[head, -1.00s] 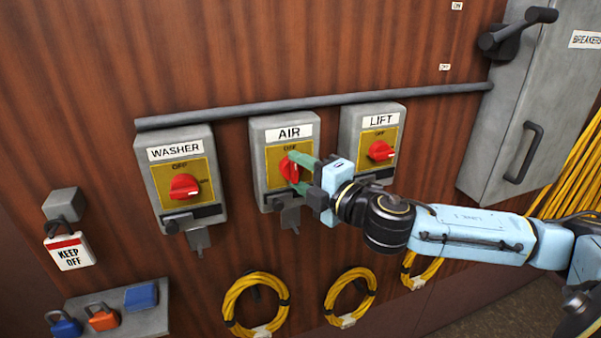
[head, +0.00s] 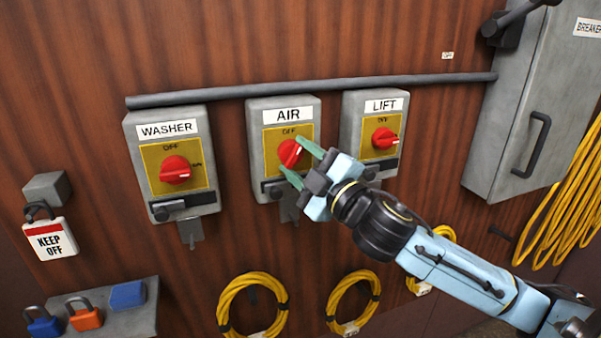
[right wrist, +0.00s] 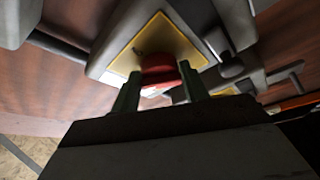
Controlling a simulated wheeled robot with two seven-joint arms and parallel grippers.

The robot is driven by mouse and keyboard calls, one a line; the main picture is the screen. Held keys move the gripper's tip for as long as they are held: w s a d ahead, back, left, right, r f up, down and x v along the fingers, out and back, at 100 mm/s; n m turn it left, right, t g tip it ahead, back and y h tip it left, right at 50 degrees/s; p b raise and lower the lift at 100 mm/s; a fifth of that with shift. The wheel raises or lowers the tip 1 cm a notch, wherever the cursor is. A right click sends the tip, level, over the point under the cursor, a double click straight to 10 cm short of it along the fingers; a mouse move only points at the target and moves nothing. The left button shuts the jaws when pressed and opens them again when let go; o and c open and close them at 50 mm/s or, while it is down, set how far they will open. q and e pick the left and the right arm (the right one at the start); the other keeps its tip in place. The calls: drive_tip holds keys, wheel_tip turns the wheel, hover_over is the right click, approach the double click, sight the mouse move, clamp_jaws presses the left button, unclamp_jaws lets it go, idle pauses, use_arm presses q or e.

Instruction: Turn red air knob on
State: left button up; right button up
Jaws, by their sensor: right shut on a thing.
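The red air knob (head: 289,154) sits on the yellow plate of the grey AIR box (head: 256,170), the middle one of three switch boxes. My right gripper (head: 297,161) comes in from the right, its green fingers shut on the knob, one at its upper right and one at its lower side. The knob's white mark shows on its right part; the fingers partly cover the knob and plate, so its exact angle is hard to read. In the right wrist view the red knob (right wrist: 158,72) shows between the two fingers (right wrist: 160,95). My left gripper is out of view.
The WASHER box (head: 137,170) is at left and the LIFT box (head: 352,135) at right, each with a red knob. A grey pipe (head: 230,92) runs above. Yellow hose coils (head: 222,305) hang below; a grey breaker cabinet (head: 560,100) stands at right.

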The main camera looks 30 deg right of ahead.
drive_tip(key=m, duration=0.2)
drive_tip(key=m+t+h+b, duration=0.1)
drive_tip(key=shift+a+f+m, duration=0.1)
drive_tip(key=shift+f+m, duration=0.1)
drive_tip(key=shift+m, duration=0.2)
drive_tip(key=m+h+b, duration=0.1)
drive_tip(key=m+h, duration=0.1)
drive_tip(key=m, duration=0.1)
drive_tip(key=shift+m+t, duration=0.3)
drive_tip(key=shift+t, duration=0.1)
drive_tip(key=m+h+b, duration=0.1)
drive_tip(key=m+h, duration=0.1)
drive_tip(key=m, duration=0.1)
drive_tip(key=shift+a+m, duration=0.15)
drive_tip(key=shift+m, duration=0.15)
drive_tip(key=shift+a+r+m+h, duration=0.1)
drive_tip(key=shift+m+h, duration=1)
drive_tip(key=shift+m, duration=1.5)
drive_tip(key=o, duration=0.9)
drive_tip(key=shift+w, duration=0.1)
drive_tip(key=shift+a, duration=0.1)
